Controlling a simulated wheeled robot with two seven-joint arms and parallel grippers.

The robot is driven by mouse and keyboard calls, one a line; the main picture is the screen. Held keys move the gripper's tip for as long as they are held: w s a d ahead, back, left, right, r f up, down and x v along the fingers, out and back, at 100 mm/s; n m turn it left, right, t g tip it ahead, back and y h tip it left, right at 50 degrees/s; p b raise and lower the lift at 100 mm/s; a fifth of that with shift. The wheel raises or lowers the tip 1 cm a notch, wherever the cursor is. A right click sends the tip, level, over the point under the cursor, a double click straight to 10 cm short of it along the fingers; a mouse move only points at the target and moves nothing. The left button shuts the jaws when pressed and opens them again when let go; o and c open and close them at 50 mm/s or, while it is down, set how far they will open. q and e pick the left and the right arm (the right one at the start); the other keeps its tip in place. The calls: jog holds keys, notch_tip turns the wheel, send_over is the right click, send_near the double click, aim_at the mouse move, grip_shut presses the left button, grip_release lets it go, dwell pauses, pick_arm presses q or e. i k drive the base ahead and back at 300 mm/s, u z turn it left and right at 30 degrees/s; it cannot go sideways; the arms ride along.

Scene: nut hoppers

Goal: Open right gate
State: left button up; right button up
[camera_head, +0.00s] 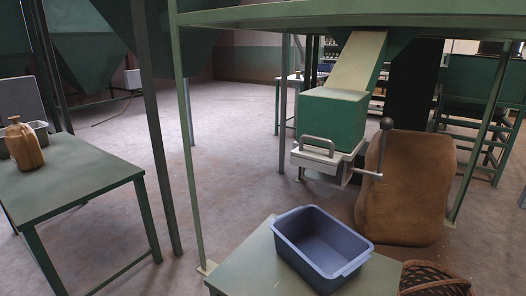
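A green hopper outlet box (332,118) hangs below a pale chute (359,60) at centre right. At its lower end is a pale metal gate unit (326,163) with a grey loop handle (317,141) on its front. A lever with a dark round knob (386,123) stands upright at the unit's right side. I cannot tell whether the gate is open or shut; no nuts are seen falling. A blue bin (283,250) sits on a green table (242,267) below and in front of the gate. It looks empty. Neither of my grippers is in view.
A large brown sack (405,190) stands right behind the lever. A wicker basket (432,279) is at the bottom right. A green post (187,150) rises left of the gate. Floor between is clear.

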aim_at(321, 161)
jog(key=u, duration=0.65)
jog(key=k, duration=0.9)
jog(key=u, duration=0.45)
jog(key=i, duration=1.55)
jog(key=z, duration=1.7)
jog(key=i, duration=0.65)
jog(key=z, duration=0.65)
